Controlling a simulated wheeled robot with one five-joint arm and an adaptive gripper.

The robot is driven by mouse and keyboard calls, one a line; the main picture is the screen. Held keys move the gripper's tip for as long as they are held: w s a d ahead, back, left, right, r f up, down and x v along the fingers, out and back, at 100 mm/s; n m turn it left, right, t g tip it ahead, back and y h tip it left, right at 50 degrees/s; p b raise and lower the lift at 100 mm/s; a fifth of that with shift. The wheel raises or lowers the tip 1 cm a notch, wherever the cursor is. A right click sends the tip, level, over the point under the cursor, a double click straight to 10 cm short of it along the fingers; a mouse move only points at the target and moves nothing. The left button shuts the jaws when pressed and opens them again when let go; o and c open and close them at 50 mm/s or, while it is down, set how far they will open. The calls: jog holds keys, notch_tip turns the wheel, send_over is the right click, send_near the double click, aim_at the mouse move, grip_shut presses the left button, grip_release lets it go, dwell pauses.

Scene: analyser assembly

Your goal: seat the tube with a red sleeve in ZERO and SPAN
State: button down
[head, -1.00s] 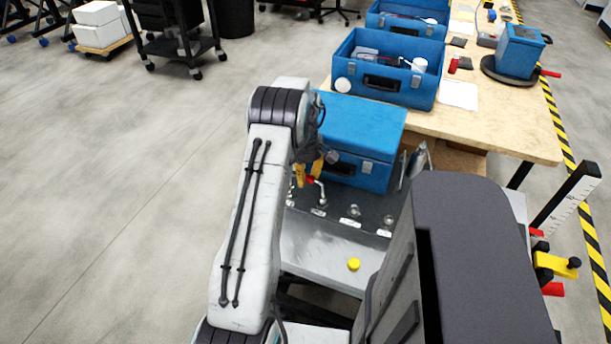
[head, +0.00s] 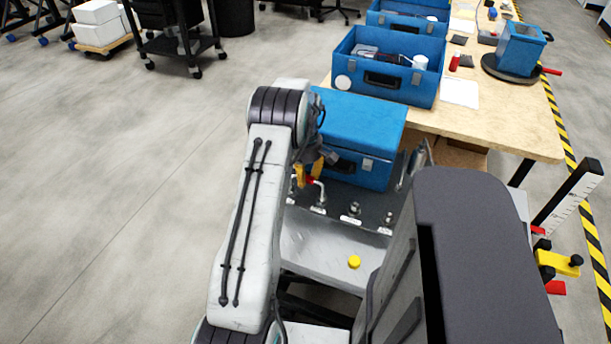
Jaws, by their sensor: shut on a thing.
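My gripper (head: 315,171) reaches down at the left end of the dark fitting panel, its yellow fingers partly hidden by my arm. It is shut on the tube with a red sleeve (head: 311,181). The red sleeve shows just below the fingers, and a pale bent part of the tube (head: 320,190) comes down beside a labelled fitting. I cannot tell whether the tube end is in a port. The panel (head: 336,207) carries a row of metal fittings, including one in the middle (head: 355,209) and one at the right (head: 388,218). The white labels are too small to read.
A closed blue case (head: 357,115) stands right behind the panel. A metal cylinder (head: 416,162) leans at its right. A yellow button (head: 354,262) sits on the sloped metal front (head: 325,249). An open blue toolbox (head: 388,62) stands on the wooden bench (head: 500,130).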

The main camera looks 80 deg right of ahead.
jog(key=shift+f, duration=0.35)
jog(key=c, duration=1)
grip_release()
jog(key=shift+r, duration=0.15)
notch_tip(320, 180, up, 12)
jog(key=shift+d+f, duration=0.1)
jog(key=shift+d, duration=0.05)
